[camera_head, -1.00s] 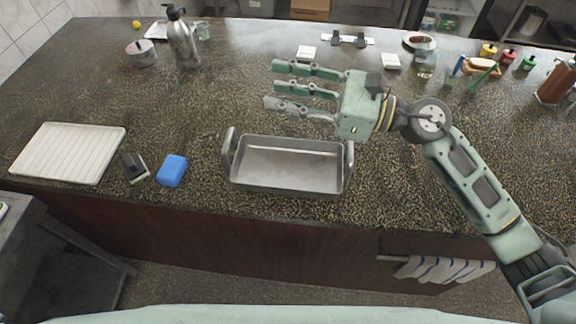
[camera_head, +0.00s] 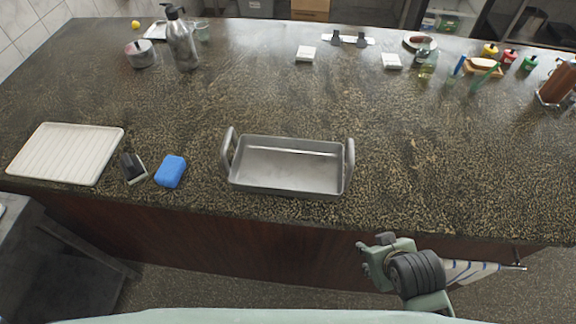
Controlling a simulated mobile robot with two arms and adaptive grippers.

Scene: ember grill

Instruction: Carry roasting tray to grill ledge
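The roasting tray (camera_head: 288,167) is a grey metal pan with two upright loop handles. It sits empty on the speckled dark counter near its front edge, in the middle of the head view. My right gripper (camera_head: 375,257) is low in the view, in front of the counter edge and below the tray's right side, apart from it. Its fingers are hidden or foreshortened, so I cannot tell whether it is open. My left gripper is out of view. I cannot make out a grill ledge.
A white ribbed board (camera_head: 66,153), a dark scraper-like tool (camera_head: 133,168) and a blue sponge (camera_head: 170,171) lie left of the tray. A steel bottle (camera_head: 181,40) and a pot (camera_head: 141,54) stand at the back left. Counter right of the tray is clear.

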